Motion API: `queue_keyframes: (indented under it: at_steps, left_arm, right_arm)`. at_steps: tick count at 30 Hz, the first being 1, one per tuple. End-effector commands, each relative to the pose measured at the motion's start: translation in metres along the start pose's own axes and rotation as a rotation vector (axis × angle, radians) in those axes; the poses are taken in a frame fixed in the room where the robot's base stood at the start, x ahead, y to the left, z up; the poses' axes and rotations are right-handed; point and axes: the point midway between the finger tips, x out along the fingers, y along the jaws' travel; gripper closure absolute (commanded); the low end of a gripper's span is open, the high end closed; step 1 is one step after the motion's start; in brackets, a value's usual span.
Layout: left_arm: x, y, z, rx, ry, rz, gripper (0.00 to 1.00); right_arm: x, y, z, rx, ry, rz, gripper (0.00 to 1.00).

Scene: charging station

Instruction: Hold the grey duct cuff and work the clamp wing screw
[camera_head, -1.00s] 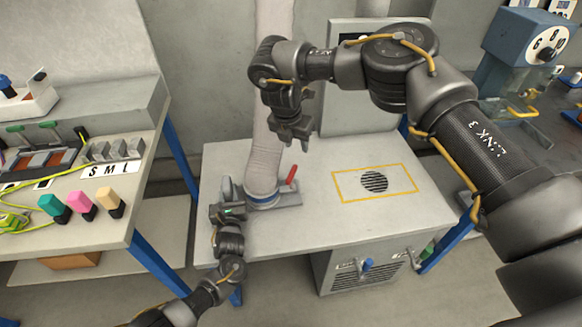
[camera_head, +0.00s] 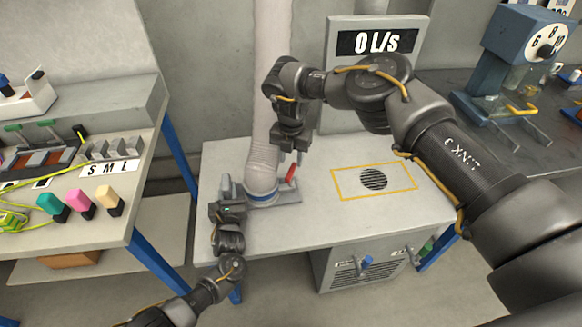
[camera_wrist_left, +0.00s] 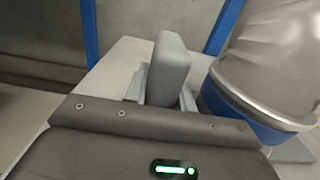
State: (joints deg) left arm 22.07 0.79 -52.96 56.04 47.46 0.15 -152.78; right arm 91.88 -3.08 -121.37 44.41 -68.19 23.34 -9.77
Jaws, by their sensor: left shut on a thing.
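The pale grey duct (camera_head: 265,120) comes down to its grey cuff (camera_head: 261,178), which sits above a blue ring (camera_head: 262,197) on the bench. The red wing screw (camera_head: 291,173) stands just right of the cuff. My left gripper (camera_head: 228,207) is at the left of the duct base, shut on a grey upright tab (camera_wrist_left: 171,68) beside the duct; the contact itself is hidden. The blue ring also shows in the left wrist view (camera_wrist_left: 245,118). My right gripper (camera_head: 289,140) points down above the wing screw, apart from it. Its fingers are too unclear to judge.
A yellow-outlined round vent (camera_head: 374,180) lies on the clear right part of the bench. The left bench (camera_head: 100,235) holds coloured blocks. A blue gauge device (camera_head: 515,60) stands at the right.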

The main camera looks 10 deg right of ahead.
Motion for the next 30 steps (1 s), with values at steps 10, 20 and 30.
queue_keyframes:
  at_steps: [10, 20, 30]
  left_arm:
    - [0.000, 0.000, 0.000, 0.000, 0.001, -0.001, 1.00]
    - [0.000, 0.000, -0.001, 0.000, 0.001, 0.000, 1.00]
    - [0.000, 0.000, -0.001, 0.000, 0.001, 0.000, 1.00]
  right_arm:
    - [0.043, 0.000, 0.000, 0.001, 0.000, 0.000, 0.62]
    - [0.046, 0.000, 0.000, 0.000, -0.001, 0.001, 0.62]
    - [0.045, 0.000, 0.000, 0.000, -0.001, 0.001, 1.00]
